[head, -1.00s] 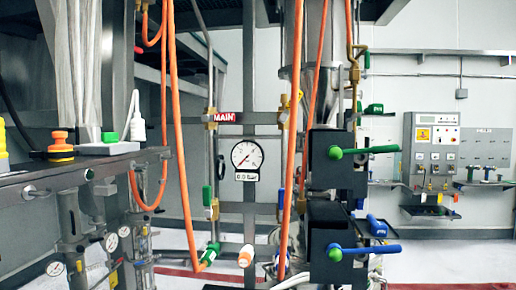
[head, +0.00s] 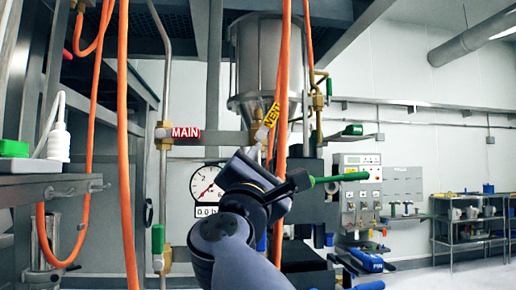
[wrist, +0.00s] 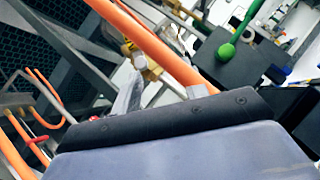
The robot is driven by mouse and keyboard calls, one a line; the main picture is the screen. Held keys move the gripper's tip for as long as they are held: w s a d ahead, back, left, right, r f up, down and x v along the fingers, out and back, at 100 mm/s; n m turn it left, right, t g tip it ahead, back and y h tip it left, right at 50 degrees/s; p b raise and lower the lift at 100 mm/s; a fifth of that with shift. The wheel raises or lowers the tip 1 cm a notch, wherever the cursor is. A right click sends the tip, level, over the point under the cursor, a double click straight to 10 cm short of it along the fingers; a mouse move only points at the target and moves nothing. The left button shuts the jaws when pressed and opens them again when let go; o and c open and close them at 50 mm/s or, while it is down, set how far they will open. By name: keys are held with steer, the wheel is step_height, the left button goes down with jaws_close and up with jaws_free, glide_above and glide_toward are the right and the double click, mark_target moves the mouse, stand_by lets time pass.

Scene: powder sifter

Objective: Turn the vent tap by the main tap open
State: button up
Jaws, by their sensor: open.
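In the head view the vent tap has a yellow handle marked VENT (head: 270,117), slanting up to the right from a pale hub. The main tap has a red handle marked MAIN (head: 186,133), lying level to its left beside a brass valve body (head: 162,134). My arm reaches up from below, its end under the vent tap; the fingers are hard to make out there. In the wrist view my gripper (wrist: 163,92) is open, its two grey fingers apart and nothing held. A brass fitting (wrist: 131,50) with a pale part shows beyond the left finger.
Orange hoses (head: 283,80) hang close by the vent tap; one (wrist: 150,40) crosses just beyond my fingers in the wrist view. A round gauge (head: 207,184) is behind my arm. A green lever (head: 345,177) sticks out to the right.

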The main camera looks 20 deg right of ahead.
steer(key=h, duration=0.2)
glide_toward(273, 114)
steer(key=shift+n, duration=0.3)
steer(key=p+x, duration=0.4)
steer(key=x, duration=0.6)
steer(key=shift+p, duration=0.4)
steer(key=shift+w+d+r, duration=0.2)
steer(key=shift+w+d, duration=0.15)
steer(key=shift+c, duration=0.4)
jaws_close()
